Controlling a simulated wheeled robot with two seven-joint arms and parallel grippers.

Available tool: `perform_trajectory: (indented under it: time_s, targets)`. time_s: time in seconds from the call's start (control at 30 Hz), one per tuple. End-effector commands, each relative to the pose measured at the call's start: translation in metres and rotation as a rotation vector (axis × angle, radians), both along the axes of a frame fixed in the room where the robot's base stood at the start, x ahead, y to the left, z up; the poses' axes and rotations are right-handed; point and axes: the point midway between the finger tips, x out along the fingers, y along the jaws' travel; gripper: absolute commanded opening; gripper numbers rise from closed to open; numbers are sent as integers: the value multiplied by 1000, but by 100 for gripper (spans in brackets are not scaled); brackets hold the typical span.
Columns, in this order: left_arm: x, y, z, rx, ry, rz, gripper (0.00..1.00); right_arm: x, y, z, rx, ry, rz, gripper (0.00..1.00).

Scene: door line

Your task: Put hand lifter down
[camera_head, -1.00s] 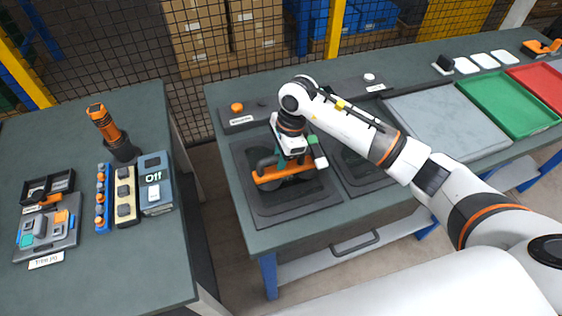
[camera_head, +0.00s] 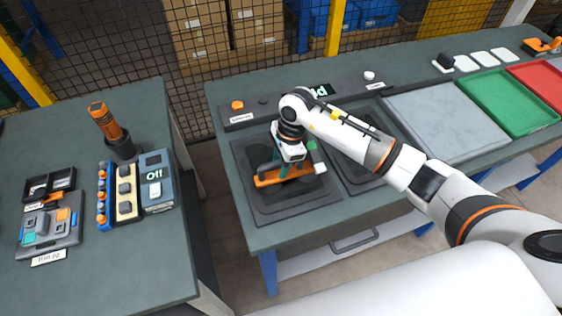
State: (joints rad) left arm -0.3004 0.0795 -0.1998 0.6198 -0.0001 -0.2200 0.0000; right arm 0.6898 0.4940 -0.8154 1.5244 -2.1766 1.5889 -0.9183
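The hand lifter (camera_head: 268,180), with an orange bar handle and dark round parts, is at the dark recessed mat (camera_head: 262,212) on the left end of the long workbench. My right gripper (camera_head: 284,171) comes down over its middle, with teal fingers at the orange handle. The fingers look closed around the handle, though the wrist partly hides the grip. Whether the lifter's underside touches the mat is hard to tell. A small white end piece (camera_head: 320,168) shows at its right. My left gripper is not in view.
A second dark mat (camera_head: 362,178) lies right of the first, partly under my arm. Behind is a grey strip with an orange button (camera_head: 237,105) and a display. A grey plate (camera_head: 445,122) and green tray (camera_head: 512,102) lie further right. A separate left table holds an orange-black tool (camera_head: 108,122).

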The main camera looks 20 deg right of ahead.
Motion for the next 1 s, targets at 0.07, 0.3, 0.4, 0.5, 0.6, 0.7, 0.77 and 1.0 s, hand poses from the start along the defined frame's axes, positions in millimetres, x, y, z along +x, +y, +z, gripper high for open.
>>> perform_trajectory:
  time_s: [0.07,0.3,0.4,0.5,0.6,0.7,0.77,1.0]
  targets:
    - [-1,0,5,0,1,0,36,0,0,4,1,1,0,39]
    - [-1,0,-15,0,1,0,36,2,-9,39,-1,-8,-1,39]
    - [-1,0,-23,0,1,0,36,2,-14,61,-2,-7,0,39]
    - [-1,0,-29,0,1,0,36,2,-17,82,0,-6,0,39]
    - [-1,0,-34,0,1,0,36,1,-20,99,-1,-5,0,39]
    - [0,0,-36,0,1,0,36,1,-22,110,0,-3,-1,39]
    - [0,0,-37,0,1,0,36,1,-23,115,0,-2,0,39]
    - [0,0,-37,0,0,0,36,1,-24,120,0,1,0,39]
